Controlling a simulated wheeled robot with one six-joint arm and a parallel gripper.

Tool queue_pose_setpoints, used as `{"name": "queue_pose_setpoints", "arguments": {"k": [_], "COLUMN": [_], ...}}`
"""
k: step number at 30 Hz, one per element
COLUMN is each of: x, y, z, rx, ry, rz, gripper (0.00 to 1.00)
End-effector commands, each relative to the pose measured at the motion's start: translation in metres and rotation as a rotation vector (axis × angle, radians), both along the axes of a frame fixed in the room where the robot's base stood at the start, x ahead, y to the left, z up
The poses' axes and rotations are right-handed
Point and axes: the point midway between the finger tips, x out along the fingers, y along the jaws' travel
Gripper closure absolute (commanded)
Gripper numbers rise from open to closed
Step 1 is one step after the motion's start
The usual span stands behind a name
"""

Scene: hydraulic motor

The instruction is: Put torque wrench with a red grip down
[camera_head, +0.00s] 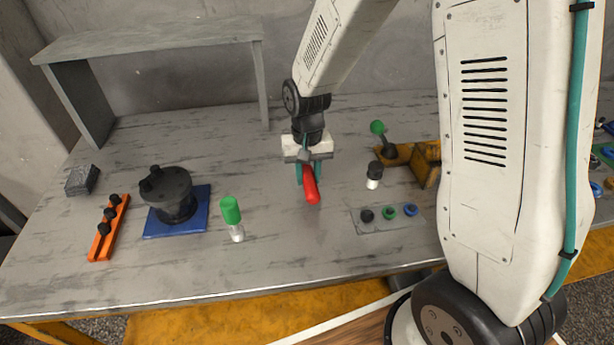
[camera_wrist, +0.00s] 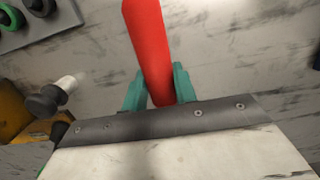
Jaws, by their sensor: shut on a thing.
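The torque wrench's red grip (camera_head: 310,185) shows below my gripper (camera_head: 305,176) in the head view, over the middle of the grey table. In the wrist view the red grip (camera_wrist: 149,45) stands between the two teal fingers of my gripper (camera_wrist: 160,88), which are shut on it. The rest of the wrench is mostly hidden by the gripper. I cannot tell whether the wrench touches the table.
A green-handled tool (camera_head: 230,212) and a dark motor part (camera_head: 172,192) on a blue mat (camera_head: 150,229) stand left. An orange rack (camera_head: 101,247) is farther left. A black-and-white piece (camera_head: 374,176), a grey plate (camera_head: 374,226) with rings and a yellow holder (camera_head: 427,160) are right. Bare table lies in front.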

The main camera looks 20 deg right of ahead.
Motion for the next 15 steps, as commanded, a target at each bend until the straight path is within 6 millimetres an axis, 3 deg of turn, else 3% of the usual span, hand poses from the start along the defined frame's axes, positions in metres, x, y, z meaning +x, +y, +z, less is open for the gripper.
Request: {"name": "queue_pose_setpoints", "arguments": {"k": [4, 14, 15], "x": [0.0, 0.0, -0.001], "y": [0.002, 0.001, 0.001], "z": [-0.02, -0.023, -0.024], "rx": [0.0, 0.0, 0.0], "ry": [0.0, -0.001, 0.0], "rz": [0.003, 0.002, 0.001], "gripper": [1.0, 1.0, 0.67]}}
